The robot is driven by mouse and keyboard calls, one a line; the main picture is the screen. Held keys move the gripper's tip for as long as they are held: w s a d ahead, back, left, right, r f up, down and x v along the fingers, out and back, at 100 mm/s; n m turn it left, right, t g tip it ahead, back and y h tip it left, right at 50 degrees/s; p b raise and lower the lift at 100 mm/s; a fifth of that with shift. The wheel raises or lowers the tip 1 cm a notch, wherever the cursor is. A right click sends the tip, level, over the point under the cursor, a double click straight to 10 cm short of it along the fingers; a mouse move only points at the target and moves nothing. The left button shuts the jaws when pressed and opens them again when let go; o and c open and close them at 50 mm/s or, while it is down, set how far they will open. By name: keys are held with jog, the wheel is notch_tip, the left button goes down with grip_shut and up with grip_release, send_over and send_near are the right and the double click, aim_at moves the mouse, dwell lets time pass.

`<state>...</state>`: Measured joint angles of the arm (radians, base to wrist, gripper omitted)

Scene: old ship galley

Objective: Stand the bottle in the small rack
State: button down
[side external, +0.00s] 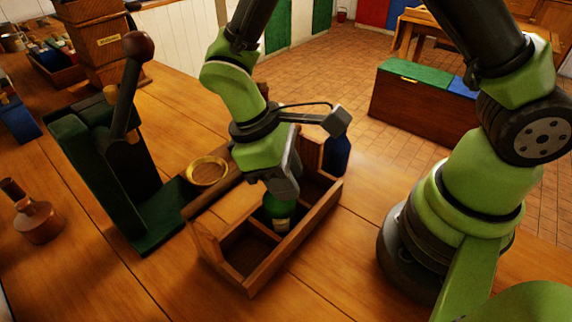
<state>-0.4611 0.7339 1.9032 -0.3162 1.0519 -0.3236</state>
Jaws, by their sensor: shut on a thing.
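The small wooden rack (252,283) stands on the table, its compartments open at the top. A green bottle (278,211) with a pale label is upright in the middle part of the rack. Its lower end is hidden by the rack's front wall, so I cannot tell whether it touches the floor. My gripper (283,188) is above the rack, pointing down, and shut on the green bottle's upper part. The fingers hide the bottle's neck. The near compartment is empty.
A dark blue bottle (337,155) stands at the rack's far end. A dark green lever press (112,165) and a brass ring-shaped dish (207,171) are left of the rack. A brown flask-shaped object (37,220) stands far left. The table front is clear.

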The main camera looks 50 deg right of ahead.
jog(key=c, duration=0.7)
grip_release()
jog(key=v, duration=1)
jog(key=s+d+r+m+t+y, duration=0.1)
jog(key=s+d+r+m+t, duration=0.2)
jog(key=s+d+r+m+t+y, duration=0.1)
jog(key=s+d+r+m+t, duration=0.2)
jog(key=s+r+t, duration=0.1)
jog(key=s+d+r+m+t+y, duration=0.2)
jog(key=s+d+r+m+t, duration=0.1)
jog(key=s+r+m+t, duration=0.1)
jog(key=shift+s+d+r, duration=0.15)
jog(key=shift+d, duration=0.2)
